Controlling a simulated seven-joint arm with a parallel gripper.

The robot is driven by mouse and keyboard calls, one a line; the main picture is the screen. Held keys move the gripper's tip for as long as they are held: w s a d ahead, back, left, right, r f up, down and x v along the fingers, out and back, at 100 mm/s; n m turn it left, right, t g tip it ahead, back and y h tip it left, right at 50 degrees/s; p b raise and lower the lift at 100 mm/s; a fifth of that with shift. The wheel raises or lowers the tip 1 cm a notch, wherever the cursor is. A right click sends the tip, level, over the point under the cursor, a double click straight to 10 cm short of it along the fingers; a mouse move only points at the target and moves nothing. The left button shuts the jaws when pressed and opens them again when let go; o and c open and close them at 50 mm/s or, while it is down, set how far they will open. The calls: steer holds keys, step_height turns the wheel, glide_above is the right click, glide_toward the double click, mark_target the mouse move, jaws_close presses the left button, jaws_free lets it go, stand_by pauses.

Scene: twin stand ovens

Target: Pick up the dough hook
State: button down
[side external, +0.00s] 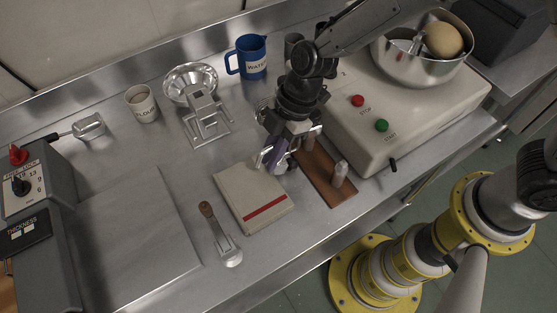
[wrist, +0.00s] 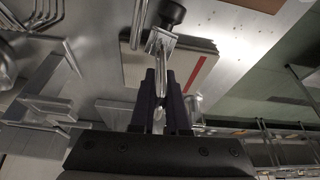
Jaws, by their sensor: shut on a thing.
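My gripper (side external: 278,158) is above the table, at the far edge of a cream book with a red stripe (side external: 250,198). In the wrist view, its dark fingers (wrist: 162,85) are shut on a shiny metal piece, which appears to be the dough hook (wrist: 160,42). The metal runs between the fingers and out past their tips, close to a dark round knob (wrist: 171,12). In the side view, the fingers and arm hide much of the held piece. I cannot tell whether it is clear of the surface below.
A brown board (side external: 318,172) with upright pegs lies right of my gripper, beside a cream machine (side external: 405,115) with red and green buttons. A metal stand (side external: 205,125), blue water jug (side external: 252,57) and cup (side external: 142,103) stand behind. A wooden-handled tool (side external: 220,235) lies in front.

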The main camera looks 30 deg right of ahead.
steer(key=shift+r, duration=0.15)
steer(key=shift+r, duration=0.5)
step_height(320, 180, up, 2)
steer(key=shift+r, duration=0.2)
steer(key=s+d+r, duration=0.9)
steer(key=s, duration=0.1)
steer(key=n+g, duration=0.1)
steer(key=n, duration=0.1)
glide_above(271, 147)
steer(key=s+a, duration=0.3)
steer(key=s, duration=0.2)
steer(key=shift+w+a+f, duration=0.6)
steer(key=shift+a+f, duration=0.1)
steer(key=shift+f, duration=1)
steer(key=shift+w+a+f, duration=0.65)
steer(key=shift+a+f, duration=0.1)
steer(key=shift+f, duration=0.9)
steer(key=shift+w+a+f, duration=0.6)
steer(key=shift+a+f, duration=0.1)
steer(key=shift+f, duration=1)
